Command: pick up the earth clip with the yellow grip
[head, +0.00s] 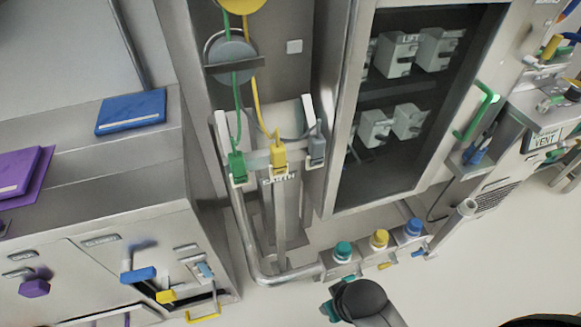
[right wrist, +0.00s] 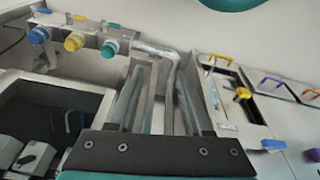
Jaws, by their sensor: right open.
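The earth clip with the yellow grip (head: 279,156) hangs on a metal rail above the EARTH label, with a yellow cable running up from it. A green-grip clip (head: 237,167) is on its left and a grey one (head: 317,148) on its right. My right gripper (head: 338,297), dark with teal fingers, is at the bottom of the head view, below and right of the yellow clip and apart from it. It is open with nothing seen in it. In the right wrist view the clips do not show; a dark bolted pad fills the bottom. My left gripper is not in view.
Teal, yellow and blue knobs (head: 379,240) stand on a low ledge near my right gripper; they show in the right wrist view (right wrist: 74,42). A bent metal pipe (head: 247,245) runs below the clips. An open-fronted cabinet (head: 333,105) stands to the right, grey drawers (head: 95,235) to the left.

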